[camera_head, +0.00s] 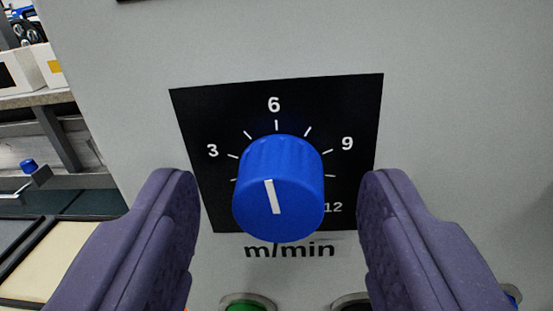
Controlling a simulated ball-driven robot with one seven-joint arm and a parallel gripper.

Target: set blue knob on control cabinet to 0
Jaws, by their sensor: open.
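The blue knob (300,210) sits on a black dial plate (345,100) on the grey control cabinet (470,100). Its white pointer line points up and slightly left of the 6 mark. The numbers 3, 6, 9 and 12 show on the plate, with "m/min" printed below; the 0 is not visible. My gripper (282,178) is open, with one purple finger on each side of the knob. There is a gap between the knob and each finger, and nothing is held. The fingers cover parts of the plate's lower left and right edges.
A green button (246,304) and a dark button (350,303) sit below the knob, cut off by the bottom edge. At left, beyond the cabinet, white boxes (22,70) stand on a shelf (38,99).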

